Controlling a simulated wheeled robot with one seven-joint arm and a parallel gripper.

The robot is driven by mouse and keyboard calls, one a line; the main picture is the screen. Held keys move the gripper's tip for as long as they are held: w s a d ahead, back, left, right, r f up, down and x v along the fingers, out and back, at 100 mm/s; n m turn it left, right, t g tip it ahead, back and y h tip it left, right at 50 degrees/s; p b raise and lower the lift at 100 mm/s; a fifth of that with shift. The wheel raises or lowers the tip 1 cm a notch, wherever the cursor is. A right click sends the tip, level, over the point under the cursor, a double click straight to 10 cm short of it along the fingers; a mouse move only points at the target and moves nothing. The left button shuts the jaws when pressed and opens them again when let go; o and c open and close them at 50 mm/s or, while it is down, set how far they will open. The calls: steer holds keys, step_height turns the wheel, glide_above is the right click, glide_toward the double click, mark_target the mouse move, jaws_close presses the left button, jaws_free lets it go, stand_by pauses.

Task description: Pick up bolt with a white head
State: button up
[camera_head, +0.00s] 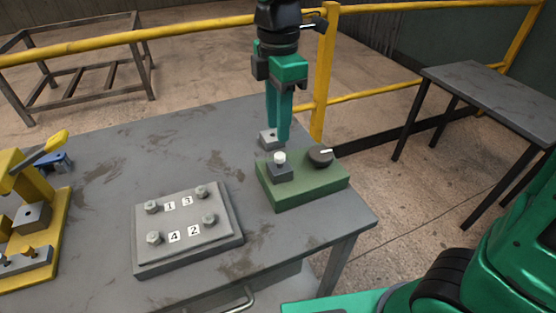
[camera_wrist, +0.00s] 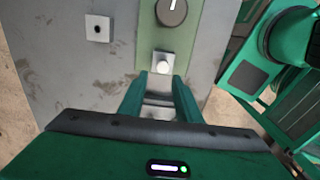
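The bolt with a white head (camera_head: 280,157) stands upright in a small dark grey block on the green box (camera_head: 312,188). In the wrist view the white head (camera_wrist: 163,61) lies just beyond my fingertips, roughly in line with the gap between them. My gripper (camera_head: 278,132) points down at the back edge of the green box, behind and above the bolt in the head view. In the wrist view its two green fingers (camera_wrist: 160,76) are apart with nothing between them. The bolt's shank is hidden in the block.
A black knob (camera_head: 320,156) sits on the green box beside the bolt. A small grey block with a hole (camera_head: 268,141) stands behind the box. A grey plate (camera_head: 187,227) with several hex bolts and number labels lies left. A yellow fixture (camera_head: 40,205) stands far left.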

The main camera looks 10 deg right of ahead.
mark_target(280, 155)
step_height(280, 155, down, 4)
steer(key=shift+r, duration=0.2)
steer(key=shift+s+d+f, duration=0.1)
steer(key=shift+s+f, duration=0.05)
steer(key=shift+f, duration=1.15)
steer(key=shift+s+d+f, duration=0.1)
steer(key=shift+s+f, duration=0.05)
steer(key=shift+f, duration=1.15)
jaws_close()
